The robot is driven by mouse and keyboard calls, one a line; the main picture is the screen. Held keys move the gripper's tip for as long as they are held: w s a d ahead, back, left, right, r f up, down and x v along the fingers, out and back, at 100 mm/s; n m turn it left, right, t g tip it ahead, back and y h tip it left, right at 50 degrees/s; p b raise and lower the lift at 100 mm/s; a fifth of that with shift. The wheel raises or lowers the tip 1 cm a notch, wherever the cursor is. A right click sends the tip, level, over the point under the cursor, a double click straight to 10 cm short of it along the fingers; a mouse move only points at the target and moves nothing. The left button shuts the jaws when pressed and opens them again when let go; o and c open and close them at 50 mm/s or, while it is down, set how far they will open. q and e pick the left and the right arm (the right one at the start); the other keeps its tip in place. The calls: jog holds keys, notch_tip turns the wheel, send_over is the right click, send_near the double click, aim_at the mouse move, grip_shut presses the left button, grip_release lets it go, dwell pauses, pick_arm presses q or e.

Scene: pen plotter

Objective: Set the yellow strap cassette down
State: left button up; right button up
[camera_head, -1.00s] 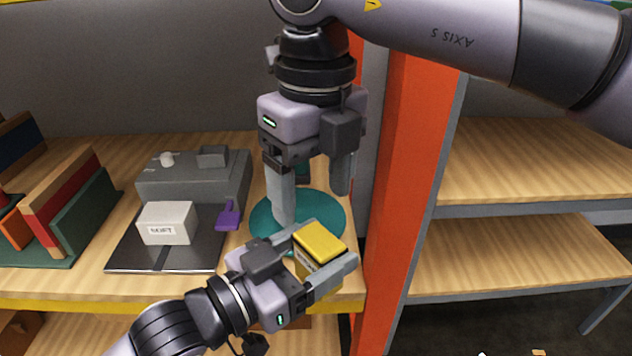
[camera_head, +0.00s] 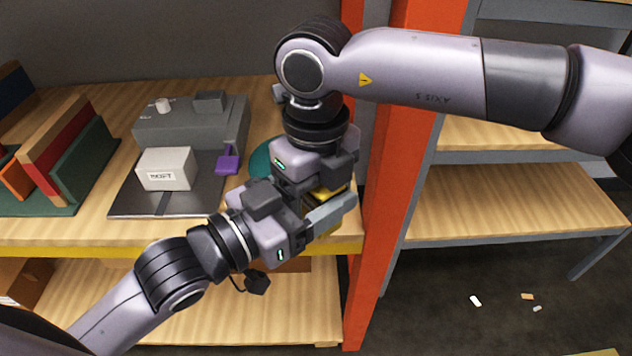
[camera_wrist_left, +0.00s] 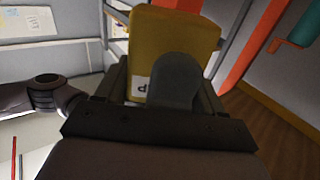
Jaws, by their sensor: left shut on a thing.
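The yellow strap cassette (camera_head: 326,190) is in my left gripper (camera_head: 320,204), in front of the shelf's right end. In the head view it is mostly covered by my grippers. The left wrist view shows its yellow side (camera_wrist_left: 168,35) with part of a white label, between the fingers. My left gripper is shut on it. My right gripper (camera_head: 308,188) comes down from above, right over the cassette. Its fingertips are hidden, so I cannot tell whether it is open or touches the cassette. A teal disc (camera_head: 262,158) lies on the shelf behind, partly covered.
A grey machine (camera_head: 190,125) with a white box (camera_head: 165,169) on its dark plate and a purple piece (camera_head: 228,160) stand on the shelf. Coloured boards (camera_head: 65,150) stand at left. An orange post (camera_head: 385,215) rises close to the right. A lower shelf (camera_head: 235,310) is bare in front.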

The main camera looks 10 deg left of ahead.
jog(key=c, duration=1.1)
pick_arm(q)
jog(key=o, duration=1.2)
